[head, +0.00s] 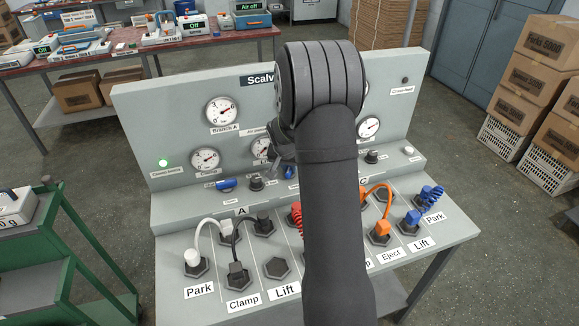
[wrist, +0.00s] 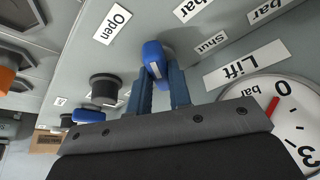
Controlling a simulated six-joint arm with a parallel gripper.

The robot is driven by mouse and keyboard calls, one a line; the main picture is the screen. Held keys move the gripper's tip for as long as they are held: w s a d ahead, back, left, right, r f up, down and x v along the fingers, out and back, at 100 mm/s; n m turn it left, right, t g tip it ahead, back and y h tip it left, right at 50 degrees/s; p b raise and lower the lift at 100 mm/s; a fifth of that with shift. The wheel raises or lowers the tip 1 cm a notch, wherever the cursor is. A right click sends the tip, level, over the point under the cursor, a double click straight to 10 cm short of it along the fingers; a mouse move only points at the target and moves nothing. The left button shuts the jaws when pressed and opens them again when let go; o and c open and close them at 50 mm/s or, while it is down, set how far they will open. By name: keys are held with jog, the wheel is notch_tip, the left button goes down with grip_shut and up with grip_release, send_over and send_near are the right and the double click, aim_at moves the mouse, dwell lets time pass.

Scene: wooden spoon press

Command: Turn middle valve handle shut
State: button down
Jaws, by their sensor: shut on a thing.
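The middle valve handle is blue; in the wrist view (wrist: 153,55) it stands out from the grey panel between an "Open" label (wrist: 112,26) and a "Shut" label (wrist: 211,42). It points at neither label squarely. My gripper's two blue-grey fingers (wrist: 161,76) are closed on it, one on each side. In the head view the handle (head: 290,172) shows only as a small blue patch beside my gripper (head: 284,168). My arm covers the panel's middle and the labels around this handle.
Another blue handle (head: 226,184) sits to the left, with a black knob (head: 256,182) between. Pressure gauges line the upright panel (head: 150,110). Plugged cables, white, black, red, orange and blue, rise from the sloped deck below. A round gauge (wrist: 285,125) is close to my gripper.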

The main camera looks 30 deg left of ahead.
jog(key=shift+m+h, duration=0.5)
jog(key=shift+m, duration=0.7)
jog(key=c, duration=1.3)
grip_release()
jog(key=v, duration=1.7)
jog(key=shift+s+a+r, duration=0.15)
jog(key=shift+s+a, duration=0.05)
jog(key=shift+a, duration=0.05)
